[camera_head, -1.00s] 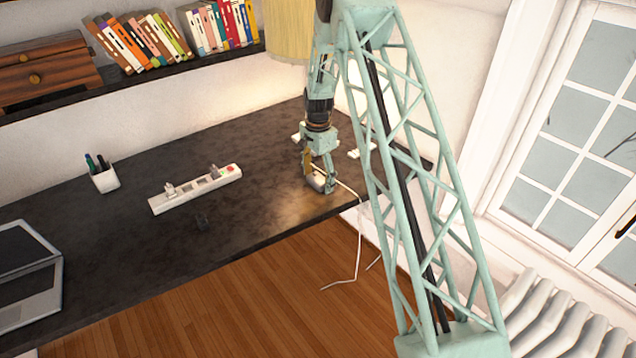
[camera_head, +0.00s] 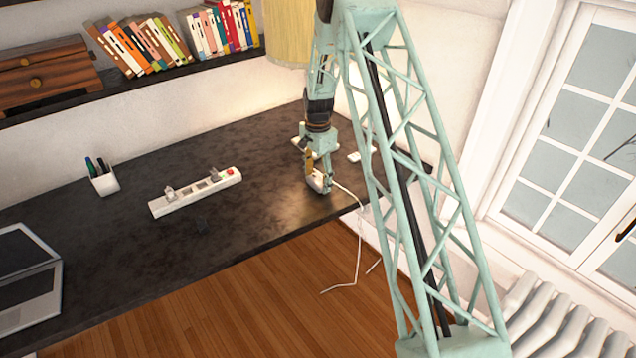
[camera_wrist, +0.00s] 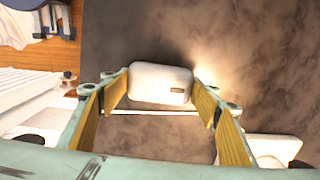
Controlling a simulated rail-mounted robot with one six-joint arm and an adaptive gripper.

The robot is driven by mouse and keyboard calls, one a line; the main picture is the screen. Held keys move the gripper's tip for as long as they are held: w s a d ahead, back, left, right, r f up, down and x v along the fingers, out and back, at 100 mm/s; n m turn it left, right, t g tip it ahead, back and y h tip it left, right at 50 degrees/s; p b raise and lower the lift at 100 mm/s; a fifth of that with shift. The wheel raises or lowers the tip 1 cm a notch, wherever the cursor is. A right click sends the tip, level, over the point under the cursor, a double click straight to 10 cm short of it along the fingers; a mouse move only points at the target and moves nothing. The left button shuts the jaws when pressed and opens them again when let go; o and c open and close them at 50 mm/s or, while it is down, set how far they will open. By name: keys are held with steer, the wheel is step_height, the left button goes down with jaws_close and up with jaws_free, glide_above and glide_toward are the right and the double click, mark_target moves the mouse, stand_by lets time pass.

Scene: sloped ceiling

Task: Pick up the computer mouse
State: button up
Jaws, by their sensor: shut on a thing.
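The white computer mouse (camera_wrist: 160,83) sits between the yellow-padded fingers of my gripper (camera_wrist: 160,98) in the wrist view. In the head view the mouse (camera_head: 317,181) is a small pale shape, partly hidden by my gripper (camera_head: 321,183) near the right front edge of the dark desk (camera_head: 250,215). My gripper is shut on the mouse. A thin white cable runs from there over the desk edge and hangs towards the floor. I cannot tell whether the mouse still touches the desk.
A white power strip (camera_head: 195,190) lies on the desk to the left. A pen cup (camera_head: 104,181) and a laptop (camera_head: 25,285) are further left. White items lie behind my gripper. A radiator (camera_head: 560,315) stands at the right.

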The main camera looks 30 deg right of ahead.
step_height(320, 180, up, 2)
steer(key=shift+r, duration=0.1)
steer(key=shift+s+r, duration=0.1)
steer(key=shift+s, duration=0.05)
steer(key=s+a+r, duration=0.1)
steer(key=s+a, duration=0.3)
steer(key=s, duration=1.1)
steer(key=shift+a+r, duration=0.2)
